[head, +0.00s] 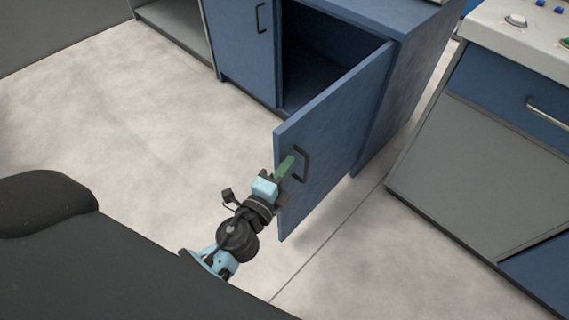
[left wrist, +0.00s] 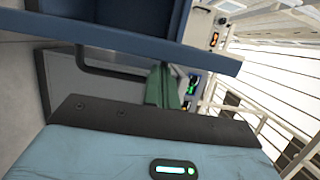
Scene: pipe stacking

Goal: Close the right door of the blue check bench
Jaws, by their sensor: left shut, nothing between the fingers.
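The blue check bench (head: 395,14) stands at the top middle of the head view. Its right door (head: 335,140) is swung wide open toward me, and the dark inside (head: 312,60) shows. The door has a dark bar handle (head: 303,163) on its outer face. My left gripper (head: 286,167), with green fingers, is shut and empty at the door's free edge, close to the handle. In the left wrist view, the green fingers (left wrist: 162,88) are together beside the dark handle (left wrist: 100,70), under the blue door (left wrist: 120,38). Whether they touch the door is unclear. My right gripper is out of view.
The bench's left door (head: 240,40) is shut. A grey and blue cabinet with a pale top (head: 480,28) stands at the right, with a narrow floor gap to the bench. The pale floor (head: 130,130) left of the open door is clear.

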